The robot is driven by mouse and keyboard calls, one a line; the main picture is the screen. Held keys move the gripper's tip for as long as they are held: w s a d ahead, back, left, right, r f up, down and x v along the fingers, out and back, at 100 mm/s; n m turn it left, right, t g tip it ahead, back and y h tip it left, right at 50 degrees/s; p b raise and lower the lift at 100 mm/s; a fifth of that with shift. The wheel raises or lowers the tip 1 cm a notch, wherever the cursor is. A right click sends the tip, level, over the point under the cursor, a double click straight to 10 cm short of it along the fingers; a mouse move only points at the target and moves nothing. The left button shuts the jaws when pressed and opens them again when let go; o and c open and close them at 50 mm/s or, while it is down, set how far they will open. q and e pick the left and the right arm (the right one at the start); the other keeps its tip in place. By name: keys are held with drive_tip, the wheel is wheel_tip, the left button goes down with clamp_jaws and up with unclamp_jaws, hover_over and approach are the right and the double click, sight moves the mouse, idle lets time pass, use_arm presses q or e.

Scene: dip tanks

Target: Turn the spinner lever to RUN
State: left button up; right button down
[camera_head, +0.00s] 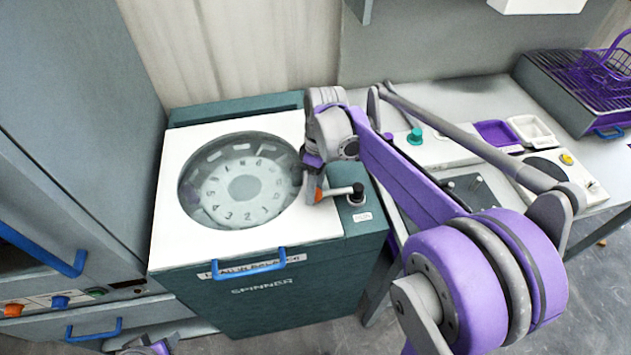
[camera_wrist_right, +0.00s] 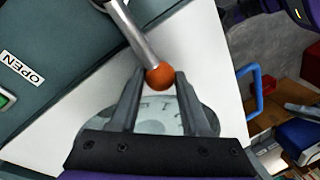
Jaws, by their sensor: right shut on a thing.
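The spinner (camera_head: 250,300) is a teal cabinet with a white top and a round clear window over a numbered disc. Its lever (camera_head: 340,192) has a grey shaft and an orange ball end, and runs leftward from a black pivot at the right of the top. My right gripper (camera_head: 314,186) is at the ball end. In the right wrist view the orange ball (camera_wrist_right: 160,76) sits between the two fingertips of the right gripper (camera_wrist_right: 156,78), which is shut on it. A label below the pivot is too small to read.
A blue handle (camera_head: 248,264) is on the spinner's front edge. A grey cabinet (camera_head: 75,130) stands close at left. A bench (camera_head: 460,95) at right carries small devices, trays and a purple wire rack (camera_head: 590,72). In the right wrist view an OPEN label (camera_wrist_right: 22,68) shows on a teal surface.

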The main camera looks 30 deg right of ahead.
drive_tip(key=shift+s+a+n, duration=0.15)
drive_tip(key=shift+s+n, duration=0.2)
drive_tip(key=shift+n, duration=0.05)
drive_tip(key=shift+c, duration=1.9)
unclamp_jaws()
drive_tip(key=shift+s, duration=0.1)
wheel_tip(320, 180, up, 11)
drive_tip(key=w+d, duration=0.1)
drive_tip(key=shift+w+d+f+p, duration=0.2)
drive_tip(key=shift+d+p, duration=0.05)
drive_tip(key=shift+p, duration=0.1)
